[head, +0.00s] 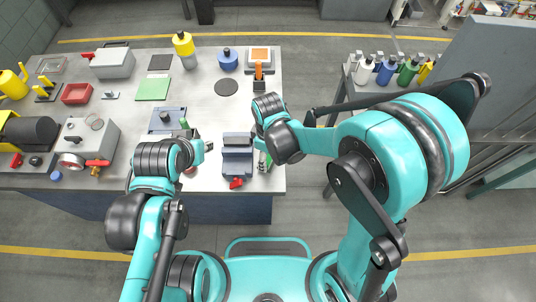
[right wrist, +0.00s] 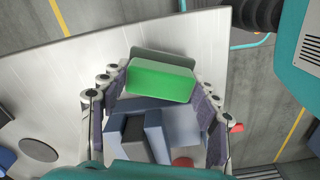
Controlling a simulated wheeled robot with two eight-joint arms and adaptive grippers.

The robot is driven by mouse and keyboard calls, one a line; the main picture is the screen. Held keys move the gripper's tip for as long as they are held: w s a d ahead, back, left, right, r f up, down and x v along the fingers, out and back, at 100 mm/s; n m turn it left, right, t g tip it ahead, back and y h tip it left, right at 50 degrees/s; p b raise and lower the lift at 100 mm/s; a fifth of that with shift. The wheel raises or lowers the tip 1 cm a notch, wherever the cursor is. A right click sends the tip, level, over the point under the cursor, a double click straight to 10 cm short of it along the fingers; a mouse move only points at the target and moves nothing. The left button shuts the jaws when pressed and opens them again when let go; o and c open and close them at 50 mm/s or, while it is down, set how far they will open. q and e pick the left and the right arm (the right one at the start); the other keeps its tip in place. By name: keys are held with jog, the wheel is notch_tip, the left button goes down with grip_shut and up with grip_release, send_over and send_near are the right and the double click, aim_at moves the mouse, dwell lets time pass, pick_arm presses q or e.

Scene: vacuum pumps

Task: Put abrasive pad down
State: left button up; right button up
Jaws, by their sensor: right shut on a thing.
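The abrasive pad (right wrist: 160,82), a bright green block with a grey-green layer along its far edge, is between the fingertips of my right gripper (right wrist: 160,88) in the right wrist view. The gripper is shut on it. In the head view my right gripper (head: 261,146) is over the table's right edge area, beside the blue-grey vise, and the pad is mostly hidden there. My left gripper (head: 208,146) is left of the vise; its fingers are too small to tell open from shut.
The blue-grey vise (head: 237,162) with a red handle (head: 237,183) stands near the table's front right. A green mat (head: 153,88) and a dark round disc (head: 226,88) lie farther back. Several bottles (head: 385,72) stand on a side stand. Bare white tabletop (head: 205,105) lies between.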

jog(key=shift+f, duration=0.1)
jog(key=shift+f+b, duration=0.65)
jog(key=shift+b, duration=0.1)
jog(key=shift+f, duration=0.2)
jog(key=o, duration=1.2)
jog(key=shift+r, duration=0.1)
notch_tip(320, 180, up, 12)
jog(key=shift+f, duration=0.1)
grip_shut()
